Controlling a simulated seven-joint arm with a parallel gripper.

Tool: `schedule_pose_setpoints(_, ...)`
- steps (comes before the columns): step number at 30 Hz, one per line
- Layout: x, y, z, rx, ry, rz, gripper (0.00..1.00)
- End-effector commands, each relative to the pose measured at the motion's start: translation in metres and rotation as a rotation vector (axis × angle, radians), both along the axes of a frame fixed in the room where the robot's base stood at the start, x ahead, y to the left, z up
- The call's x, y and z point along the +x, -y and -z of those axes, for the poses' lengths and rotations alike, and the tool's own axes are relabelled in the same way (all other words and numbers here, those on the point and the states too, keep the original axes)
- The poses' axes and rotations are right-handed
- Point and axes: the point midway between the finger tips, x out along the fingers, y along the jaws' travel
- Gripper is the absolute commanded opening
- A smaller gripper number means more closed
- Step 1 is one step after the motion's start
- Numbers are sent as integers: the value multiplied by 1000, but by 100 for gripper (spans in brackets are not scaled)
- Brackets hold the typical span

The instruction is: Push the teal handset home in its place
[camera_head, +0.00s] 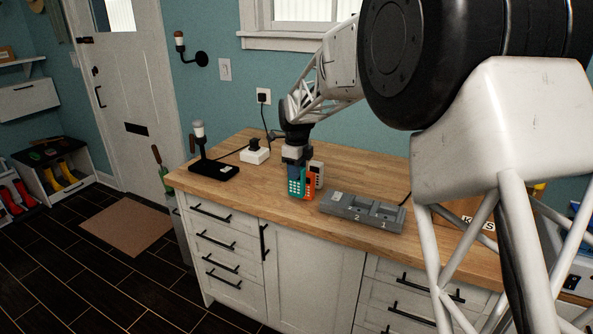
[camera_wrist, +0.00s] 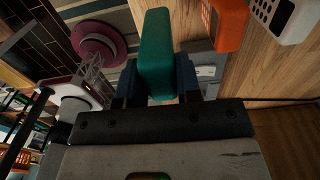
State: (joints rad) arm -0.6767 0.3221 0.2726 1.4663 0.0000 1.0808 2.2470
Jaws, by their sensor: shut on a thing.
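My gripper (camera_head: 296,160) is shut on the teal handset (camera_head: 296,182) and holds it upright over the wooden counter. In the wrist view the teal handset (camera_wrist: 155,50) sticks out between the two fingers (camera_wrist: 158,82). An orange handset (camera_head: 309,187) and a pale handset (camera_head: 318,172) stand close beside it, partly hidden by it in the head view. A grey dock (camera_head: 362,212) marked 2 and 1 lies to the right of the handsets. The teal handset is apart from the dock in the head view. I cannot tell whether its lower end touches the counter.
A black-based lamp (camera_head: 213,169) and a white box (camera_head: 255,155) with a cable stand at the back left of the counter (camera_head: 262,190). A wooden box lettered like KEYS (camera_head: 478,222) is to the right, partly behind my arm. The counter's front edge is close to the dock.

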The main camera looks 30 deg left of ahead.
Motion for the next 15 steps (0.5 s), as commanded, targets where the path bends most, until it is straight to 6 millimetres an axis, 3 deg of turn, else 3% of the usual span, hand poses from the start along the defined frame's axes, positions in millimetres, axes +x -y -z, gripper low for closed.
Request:
schedule_pose_setpoints(8,8,18,-3,0,1,3,15)
schedule_pose_setpoints(15,27,68,-11,1,1,4,15)
